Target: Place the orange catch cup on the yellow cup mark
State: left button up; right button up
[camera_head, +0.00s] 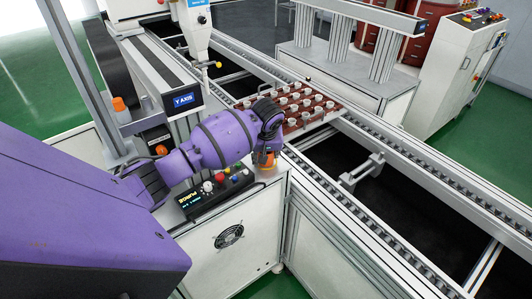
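My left arm, purple, comes in from the left and reaches over the corner of the white cabinet. My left gripper (266,146) is at its far end, pointing down and mostly hidden behind the wrist. A small orange thing, apparently the orange catch cup (265,159), shows directly below the wrist, by the cabinet's top edge. I cannot tell whether the fingers are closed around it or whether it touches the surface. I cannot make out the yellow cup mark. My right gripper is not in view.
A control box (216,193) with coloured knobs sits on the cabinet just left of the gripper. A brown tray (330,112) of several small white cups stands on the conveyor behind. A Y-axis unit (183,100) stands behind the arm. An orange object (118,104) is at the left.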

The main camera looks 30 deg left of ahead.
pick_arm(q)
jog(key=shift+o, duration=1.3)
jog(key=shift+r, duration=0.35)
jog(key=v, duration=1.1)
jog(key=shift+s+r, duration=0.15)
jog(key=shift+r, duration=0.15)
